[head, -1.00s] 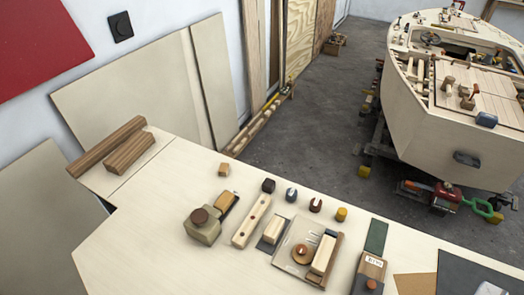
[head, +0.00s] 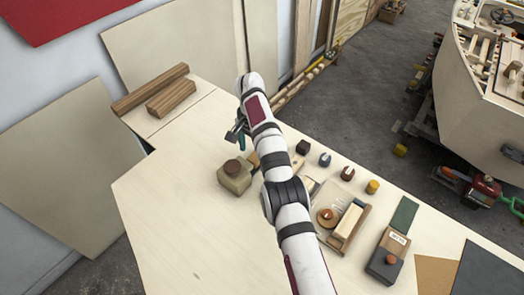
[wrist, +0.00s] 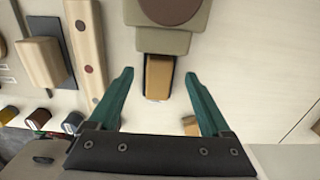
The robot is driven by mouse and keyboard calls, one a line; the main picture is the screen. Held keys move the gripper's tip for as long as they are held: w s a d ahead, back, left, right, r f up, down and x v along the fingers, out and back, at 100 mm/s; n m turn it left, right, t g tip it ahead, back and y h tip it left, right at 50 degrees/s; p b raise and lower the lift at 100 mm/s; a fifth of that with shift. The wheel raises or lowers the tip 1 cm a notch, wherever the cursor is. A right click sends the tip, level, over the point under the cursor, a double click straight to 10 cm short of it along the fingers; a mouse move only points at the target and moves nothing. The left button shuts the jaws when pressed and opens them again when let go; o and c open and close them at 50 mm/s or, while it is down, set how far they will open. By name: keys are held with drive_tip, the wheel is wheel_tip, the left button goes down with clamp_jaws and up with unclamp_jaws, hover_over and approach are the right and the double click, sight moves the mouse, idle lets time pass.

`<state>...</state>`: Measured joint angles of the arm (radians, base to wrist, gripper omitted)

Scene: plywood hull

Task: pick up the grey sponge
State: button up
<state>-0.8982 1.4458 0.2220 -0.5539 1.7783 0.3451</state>
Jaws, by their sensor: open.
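I cannot make out a thing that is surely the grey sponge. A grey-green block with a round brown knob (head: 235,177) stands on the pale bench in the head view, and it shows at the top of the wrist view (wrist: 165,42). Against it lies a small tan-topped block with a dark edge (wrist: 159,77). My gripper (wrist: 157,74) is open and empty, its teal fingers to either side of that tan-topped block in the wrist view. In the head view my gripper (head: 238,132) is beyond the grey-green block, and my arm hides part of the bench.
Several small coloured pieces, including a yellow one (head: 373,187), line the far edge. Brown wood strips (head: 150,88) lie at far left. The bench's left front is clear.

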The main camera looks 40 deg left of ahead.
sight(253, 158)
wheel_tip(253, 158, down, 4)
drive_tip(key=shift+r, duration=0.2)
clamp_jaws()
idle(0.4)
drive_tip(key=shift+w+r, duration=0.1)
drive_tip(key=shift+r, duration=0.5)
drive_tip(key=r, duration=0.3)
drive_tip(key=shift+w+d+r, duration=0.2)
drive_tip(key=shift+d+r, duration=0.05)
drive_tip(key=shift+d, duration=0.05)
drive_tip(key=w+d+r, duration=0.3)
drive_tip(key=d+r, duration=0.3)
drive_tip(key=d, duration=0.4)
drive_tip(key=shift+w+d+r, duration=0.2)
drive_tip(key=shift+w+d, duration=0.05)
drive_tip(key=shift+w, duration=0.05)
